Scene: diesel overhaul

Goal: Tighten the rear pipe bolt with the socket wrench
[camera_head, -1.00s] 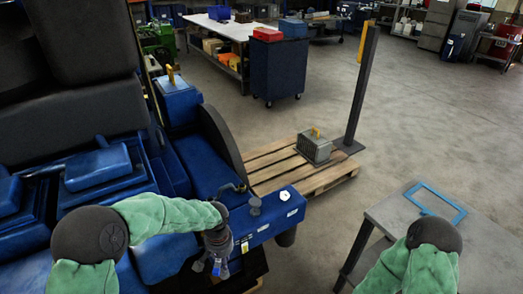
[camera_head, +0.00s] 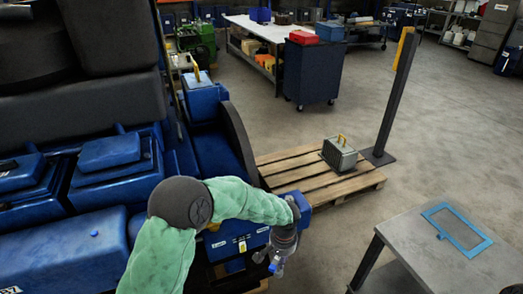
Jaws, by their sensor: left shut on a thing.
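My left gripper (camera_head: 275,262) hangs at the right end of the blue diesel engine (camera_head: 190,262), over its edge and pointing down. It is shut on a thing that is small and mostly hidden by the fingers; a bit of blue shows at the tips. I take it for the socket wrench but cannot make out its shape. My green-sleeved left forearm covers the engine's end, where a dark pipe and small fittings showed earlier. I cannot make out the rear pipe bolt. My right gripper is out of view.
A grey table (camera_head: 405,235) with a blue frame (camera_head: 457,230) on it stands at lower right. A wooden pallet (camera_head: 285,170) with a grey box (camera_head: 339,155) lies behind the engine's end, beside a dark post (camera_head: 391,105). Floor between pallet and table is clear.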

